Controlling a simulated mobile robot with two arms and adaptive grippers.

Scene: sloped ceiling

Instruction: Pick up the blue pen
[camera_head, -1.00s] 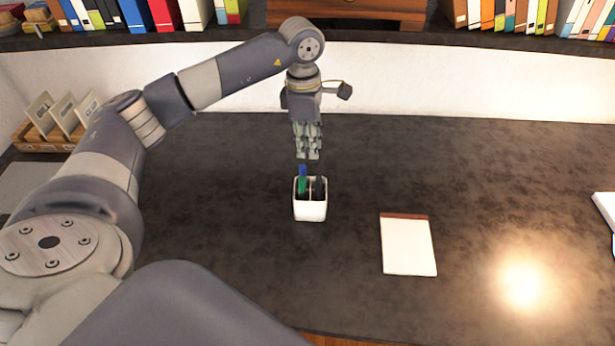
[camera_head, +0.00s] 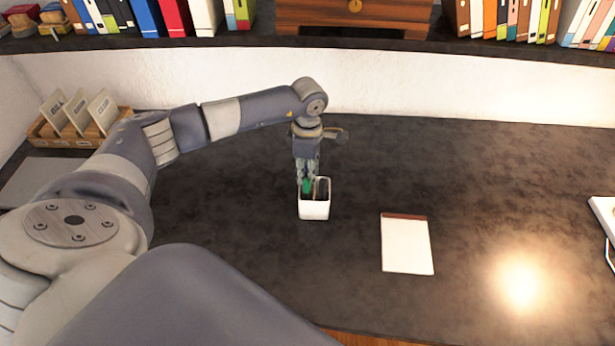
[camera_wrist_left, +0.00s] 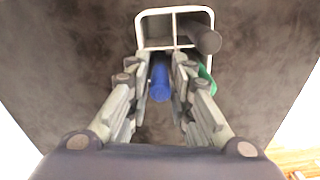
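The blue pen (camera_wrist_left: 160,80) stands in the white pen holder (camera_head: 314,209), seen nearly end-on in the left wrist view. In the head view it is hidden by my left gripper (camera_head: 306,180). The gripper points down, with its fingertips at the holder's top. In the left wrist view its fingers (camera_wrist_left: 161,62) are on both sides of the blue pen, with a narrow gap seeming to remain. A green pen (camera_wrist_left: 207,78) is close beside the right finger, partly hidden. A dark pen (camera_wrist_left: 206,40) also stands in the divided holder. My right gripper is out of view.
A notepad (camera_head: 407,245) lies right of the holder on the dark desk (camera_head: 480,180). A wooden tray with cards (camera_head: 80,125) is at the far left. A shelf (camera_head: 400,45) with books runs along the back. The desk's middle right is mostly clear.

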